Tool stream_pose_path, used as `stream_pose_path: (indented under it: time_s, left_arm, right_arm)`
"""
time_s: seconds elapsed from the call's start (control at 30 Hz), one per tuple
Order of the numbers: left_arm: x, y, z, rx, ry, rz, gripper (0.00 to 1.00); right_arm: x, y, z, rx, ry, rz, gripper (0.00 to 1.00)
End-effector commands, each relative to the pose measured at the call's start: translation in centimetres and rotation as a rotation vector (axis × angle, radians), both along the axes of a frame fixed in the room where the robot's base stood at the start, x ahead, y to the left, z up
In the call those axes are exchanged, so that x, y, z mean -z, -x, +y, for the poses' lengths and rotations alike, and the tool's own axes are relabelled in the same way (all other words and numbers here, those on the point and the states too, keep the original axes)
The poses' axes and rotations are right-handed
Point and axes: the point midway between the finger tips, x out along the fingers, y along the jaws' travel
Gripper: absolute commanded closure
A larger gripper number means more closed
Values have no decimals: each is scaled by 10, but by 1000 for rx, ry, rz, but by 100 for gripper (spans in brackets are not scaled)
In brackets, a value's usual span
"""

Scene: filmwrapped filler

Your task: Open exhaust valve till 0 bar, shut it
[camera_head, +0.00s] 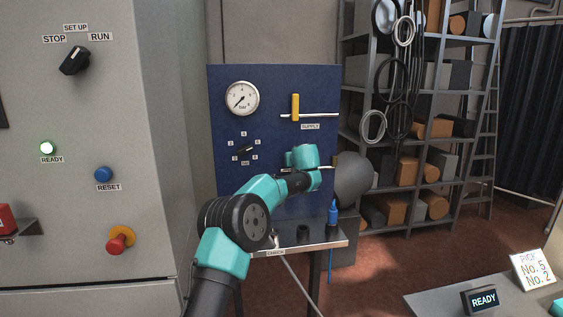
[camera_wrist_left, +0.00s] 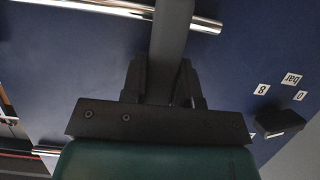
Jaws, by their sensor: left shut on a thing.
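The blue panel (camera_head: 280,75) carries a round pressure gauge (camera_head: 242,98); its needle points to the lower left, at the low end of the scale. A yellow supply lever (camera_head: 295,106) stands upright across its chrome pipe. In the left wrist view my left gripper (camera_wrist_left: 163,90) is shut on a dark grey lever (camera_wrist_left: 172,38), which crosses a chrome pipe (camera_wrist_left: 205,22) on the panel. In the head view my teal left arm reaches the panel's lower right and hides the fingers and most of this valve. My right gripper is not in view.
A black selector knob (camera_head: 246,149) sits left of my wrist; it also shows in the left wrist view (camera_wrist_left: 279,122). A grey cabinet (camera_head: 150,200) stands at left, storage racks (camera_head: 430,145) at right.

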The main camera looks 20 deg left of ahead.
Motion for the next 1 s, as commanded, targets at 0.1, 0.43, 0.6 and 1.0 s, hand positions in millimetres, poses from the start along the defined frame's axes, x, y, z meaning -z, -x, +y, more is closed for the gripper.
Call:
stream_pose_path:
  time_s: [0.1, 0.43, 0.6, 1.0]
  left_arm:
    - [1, -1, -2, 1, 8, -3, 100]
    - [1, -1, -1, 0, 8, -3, 65]
    - [1, -1, -1, 0, 6, -3, 48]
    - [-2, 2, -3, 1, 5, -3, 47]
  right_arm:
    - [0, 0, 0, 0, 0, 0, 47]
    - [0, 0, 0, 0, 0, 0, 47]
    - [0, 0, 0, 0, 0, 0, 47]
    - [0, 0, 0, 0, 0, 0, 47]
